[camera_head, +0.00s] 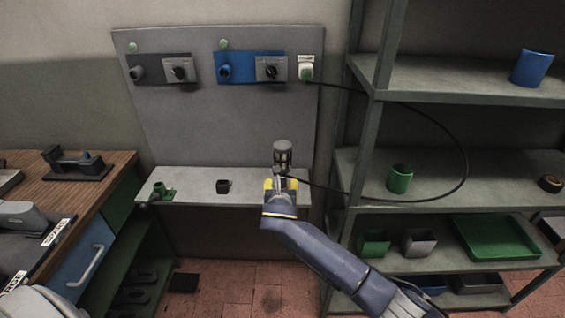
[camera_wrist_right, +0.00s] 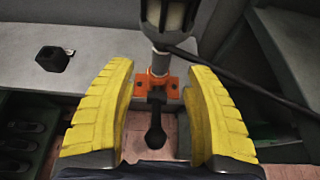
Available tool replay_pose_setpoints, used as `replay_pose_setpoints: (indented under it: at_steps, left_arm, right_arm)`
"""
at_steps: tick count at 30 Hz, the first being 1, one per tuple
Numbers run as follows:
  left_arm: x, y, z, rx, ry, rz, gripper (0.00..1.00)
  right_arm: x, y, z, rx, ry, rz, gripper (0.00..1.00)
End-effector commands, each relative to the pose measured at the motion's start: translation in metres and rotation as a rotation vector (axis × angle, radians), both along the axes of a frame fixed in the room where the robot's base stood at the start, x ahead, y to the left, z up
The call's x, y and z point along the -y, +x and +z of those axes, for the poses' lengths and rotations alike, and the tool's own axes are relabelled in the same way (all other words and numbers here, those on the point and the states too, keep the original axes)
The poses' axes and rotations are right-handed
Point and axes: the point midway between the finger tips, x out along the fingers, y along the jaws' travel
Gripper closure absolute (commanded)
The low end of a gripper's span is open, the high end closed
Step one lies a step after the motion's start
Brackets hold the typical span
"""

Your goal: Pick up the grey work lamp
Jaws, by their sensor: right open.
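The grey work lamp (camera_head: 283,156) stands upright at the right end of the narrow grey shelf below the wall panel. It also shows in the right wrist view (camera_wrist_right: 160,57), where its lower part sits at an orange bracket (camera_wrist_right: 157,84). My right gripper (camera_head: 281,184) is in front of the lamp. In the right wrist view its yellow fingers (camera_wrist_right: 163,75) are open, one on each side of the bracket and the lamp's lower part, with gaps on both sides.
A black cable (camera_head: 420,112) loops from the lamp to a white-and-green socket (camera_head: 306,70). A black block (camera_head: 223,187) and a green holder (camera_head: 162,191) are on the narrow shelf (camera_head: 200,185). Metal shelving (camera_head: 470,80) stands close on the right; a workbench (camera_head: 105,172) is left.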

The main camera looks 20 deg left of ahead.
Motion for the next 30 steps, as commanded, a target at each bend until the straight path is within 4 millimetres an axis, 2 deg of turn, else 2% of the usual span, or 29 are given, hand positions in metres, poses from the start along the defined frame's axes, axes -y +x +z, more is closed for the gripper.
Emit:
replay_pose_setpoints:
  at_steps: [6, 17, 30]
  left_arm:
    - [0.000, 0.000, 0.000, 0.000, 0.000, 0.000, 1.00]
    - [0.000, 0.000, 0.000, 0.000, 0.000, 0.000, 1.00]
    - [0.000, 0.000, 0.000, 0.000, 0.000, 0.000, 1.00]
  right_arm:
    - [-0.006, 0.016, -0.007, 0.001, -0.001, -0.001, 0.48]
    - [-0.010, 0.027, -0.013, 0.000, -0.001, -0.001, 0.48]
    - [-0.021, 0.060, -0.029, 0.000, -0.001, -0.001, 0.48]
